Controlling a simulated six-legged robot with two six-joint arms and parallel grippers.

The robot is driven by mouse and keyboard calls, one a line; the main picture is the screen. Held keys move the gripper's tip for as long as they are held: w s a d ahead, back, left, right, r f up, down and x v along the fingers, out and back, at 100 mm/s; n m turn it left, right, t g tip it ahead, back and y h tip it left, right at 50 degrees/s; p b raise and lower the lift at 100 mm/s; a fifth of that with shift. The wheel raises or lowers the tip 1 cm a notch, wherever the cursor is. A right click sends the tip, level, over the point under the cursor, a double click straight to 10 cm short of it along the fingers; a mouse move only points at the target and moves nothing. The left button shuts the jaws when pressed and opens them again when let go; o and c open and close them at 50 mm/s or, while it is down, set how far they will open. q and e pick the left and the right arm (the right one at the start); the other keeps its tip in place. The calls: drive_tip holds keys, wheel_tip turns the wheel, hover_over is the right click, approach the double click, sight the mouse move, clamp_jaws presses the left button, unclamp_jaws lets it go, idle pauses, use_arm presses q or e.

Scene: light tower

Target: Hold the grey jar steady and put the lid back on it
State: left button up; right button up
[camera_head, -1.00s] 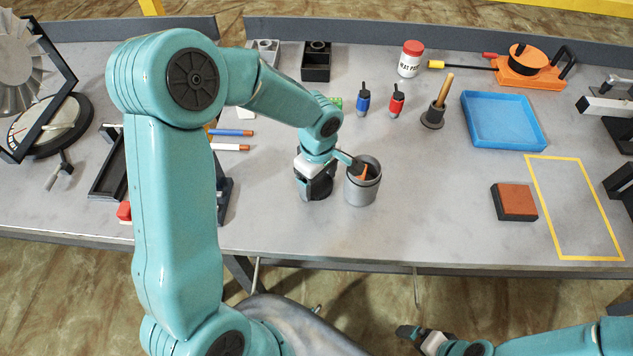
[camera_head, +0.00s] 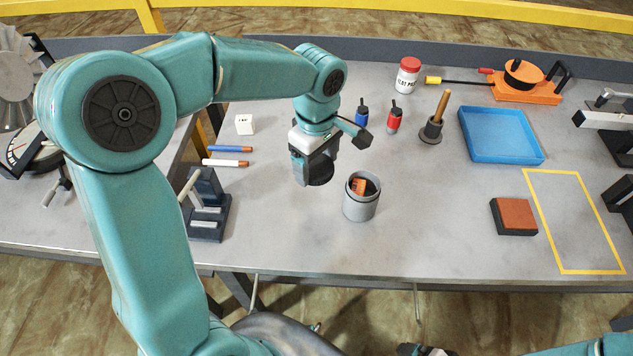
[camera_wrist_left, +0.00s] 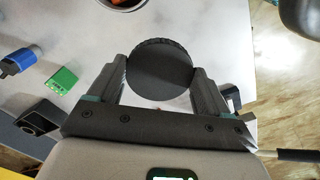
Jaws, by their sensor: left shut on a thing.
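The grey jar (camera_head: 360,208) stands upright on the bench with its top open, and an orange piece (camera_head: 358,186) shows inside it. My left gripper (camera_head: 312,172) is above the bench, just left of the jar and apart from it. It is shut on a dark round lid (camera_wrist_left: 160,72) with a ridged rim, gripped by its sides in the left wrist view. In the head view the lid is partly hidden by the gripper. A bit of the jar also shows at the top edge of the left wrist view. My right gripper (camera_head: 420,350) shows only in part at the bottom edge.
Blue (camera_head: 362,115) and red (camera_head: 394,118) small bottles, a wooden-handled tool (camera_head: 434,125) and a blue tray (camera_head: 500,137) stand behind and right. A brown-topped block (camera_head: 514,216) lies beside a yellow outline.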

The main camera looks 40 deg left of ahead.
sight(317, 167)
use_arm(q)
wheel_tip(317, 167, up, 8)
drive_tip(key=shift+f, duration=0.1)
drive_tip(key=shift+f, duration=0.1)
idle(0.3)
